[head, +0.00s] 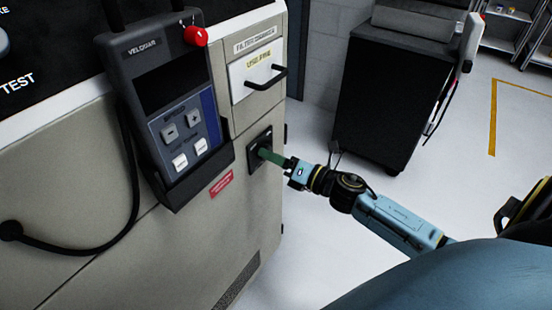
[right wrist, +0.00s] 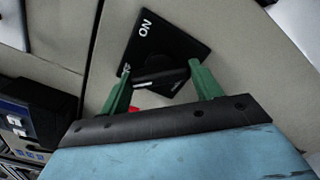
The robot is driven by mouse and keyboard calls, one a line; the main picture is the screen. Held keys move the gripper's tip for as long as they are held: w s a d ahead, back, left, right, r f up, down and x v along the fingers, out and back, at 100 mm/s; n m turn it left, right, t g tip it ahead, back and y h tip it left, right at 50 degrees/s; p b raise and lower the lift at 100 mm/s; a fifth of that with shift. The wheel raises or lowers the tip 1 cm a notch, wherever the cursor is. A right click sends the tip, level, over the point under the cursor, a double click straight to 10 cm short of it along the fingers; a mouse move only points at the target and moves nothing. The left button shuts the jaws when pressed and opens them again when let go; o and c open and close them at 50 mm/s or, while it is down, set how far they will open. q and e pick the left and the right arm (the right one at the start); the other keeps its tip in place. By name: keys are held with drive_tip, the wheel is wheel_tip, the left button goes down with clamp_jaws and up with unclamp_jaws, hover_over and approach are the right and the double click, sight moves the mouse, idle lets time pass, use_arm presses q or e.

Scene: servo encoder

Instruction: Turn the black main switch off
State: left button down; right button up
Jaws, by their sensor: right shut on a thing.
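The black main switch (head: 254,158) sits on the right part of the beige cabinet's front, below a drawer-like panel. The right wrist view shows its square black plate (right wrist: 185,48), tilted in the picture, with white "ON" lettering near its upper left corner. The black switch handle (right wrist: 160,76) spans between the green fingers of my right gripper (right wrist: 159,67). My right gripper (head: 266,154) also shows in the head view, reaching the switch from the right, its fingers shut on the handle. The handle is largely hidden there. My left gripper is not in view.
A dark control pendant (head: 165,100) with a red button (head: 196,36) hangs left of the switch, its cable looping down. A black pull handle (head: 267,77) sticks out above the switch. A dark cart (head: 385,95) stands behind right. The floor (head: 310,240) beside the cabinet is clear.

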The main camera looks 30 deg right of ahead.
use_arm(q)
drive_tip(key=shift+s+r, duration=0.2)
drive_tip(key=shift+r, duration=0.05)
use_arm(e)
drive_tip(key=shift+n, duration=0.4)
drive_tip(key=o, duration=0.9)
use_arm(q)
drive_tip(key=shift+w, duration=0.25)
use_arm(e)
drive_tip(key=shift+o, duration=0.4)
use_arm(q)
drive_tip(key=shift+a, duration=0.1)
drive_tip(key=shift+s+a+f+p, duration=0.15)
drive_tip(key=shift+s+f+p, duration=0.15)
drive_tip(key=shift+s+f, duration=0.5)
use_arm(e)
drive_tip(key=v, duration=1.3)
drive_tip(key=shift+s, duration=0.2)
